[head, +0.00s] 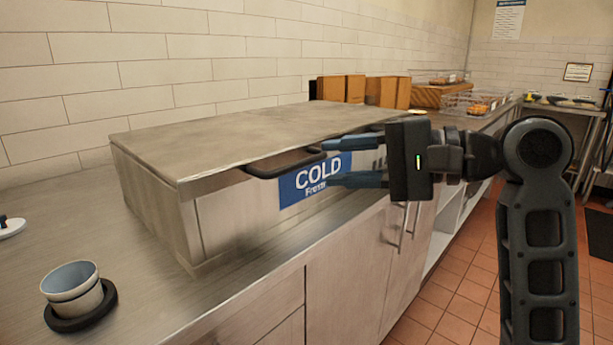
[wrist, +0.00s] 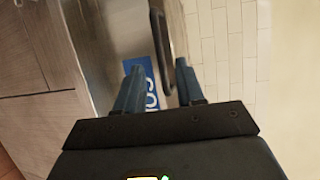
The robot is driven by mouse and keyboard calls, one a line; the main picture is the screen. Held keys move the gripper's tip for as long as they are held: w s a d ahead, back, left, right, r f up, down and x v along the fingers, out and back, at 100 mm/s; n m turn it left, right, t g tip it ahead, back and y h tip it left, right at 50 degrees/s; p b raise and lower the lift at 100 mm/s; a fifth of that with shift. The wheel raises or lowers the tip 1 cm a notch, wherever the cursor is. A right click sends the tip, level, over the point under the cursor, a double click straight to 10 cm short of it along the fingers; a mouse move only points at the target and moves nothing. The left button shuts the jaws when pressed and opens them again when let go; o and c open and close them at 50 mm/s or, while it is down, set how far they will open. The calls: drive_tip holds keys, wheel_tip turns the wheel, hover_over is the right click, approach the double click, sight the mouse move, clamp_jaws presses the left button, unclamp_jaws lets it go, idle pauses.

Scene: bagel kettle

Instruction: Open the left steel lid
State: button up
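The steel lid (head: 235,133) lies flat and shut on a steel box on the counter. Its dark bar handle (head: 287,164) runs along the front edge, above a blue "COLD" label (head: 312,181). The handle also shows in the wrist view (wrist: 163,45). My gripper (head: 329,163) is at the right end of the handle, its two blue fingers apart, one above the other. In the wrist view my gripper (wrist: 158,68) is open, with the handle's near end in line with the gap between the fingers. Whether they touch it, I cannot tell.
A cup (head: 75,290) on a dark coaster stands at the counter's near left. Wooden boxes (head: 388,92) and a clear tray of food (head: 476,104) stand farther back. A tiled wall (head: 150,55) is behind the box. The tiled floor (head: 455,290) on the right looks clear.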

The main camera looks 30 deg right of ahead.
sight(303, 164)
drive_tip(key=x, duration=0.6)
drive_tip(key=shift+w+a+b, duration=0.15)
drive_tip(key=shift+w+b, duration=0.05)
drive_tip(key=shift+b, duration=0.15)
drive_tip(key=shift+c, duration=0.3)
clamp_jaws()
